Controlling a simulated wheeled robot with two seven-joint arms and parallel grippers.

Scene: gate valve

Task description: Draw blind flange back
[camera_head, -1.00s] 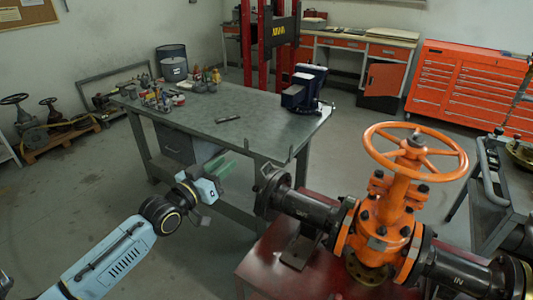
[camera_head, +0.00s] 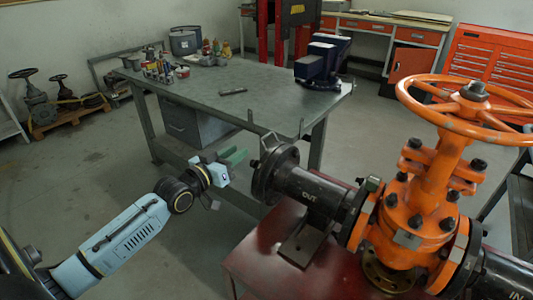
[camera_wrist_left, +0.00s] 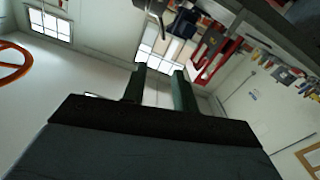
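The orange gate valve (camera_head: 415,215) with its handwheel stands on a dark red table. A black pipe marked OUT (camera_head: 312,193) runs left from it and ends in a round dark flange (camera_head: 272,178), which seems to be the blind flange. Its outer face is turned away, so I cannot tell a separate plate from the pipe flange. My left gripper (camera_head: 236,157), with green fingers, is just left of the flange and apart from it. In the left wrist view its two fingers (camera_wrist_left: 160,88) stand apart with nothing between them. My right gripper is not in view.
A grey workbench (camera_head: 270,108) with small items and a blue vise (camera_head: 318,62) stands behind the gripper. The red table (camera_head: 270,255) carries the valve. An orange tool cabinet (camera_head: 490,65) is at the back right. The floor left of the flange is clear.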

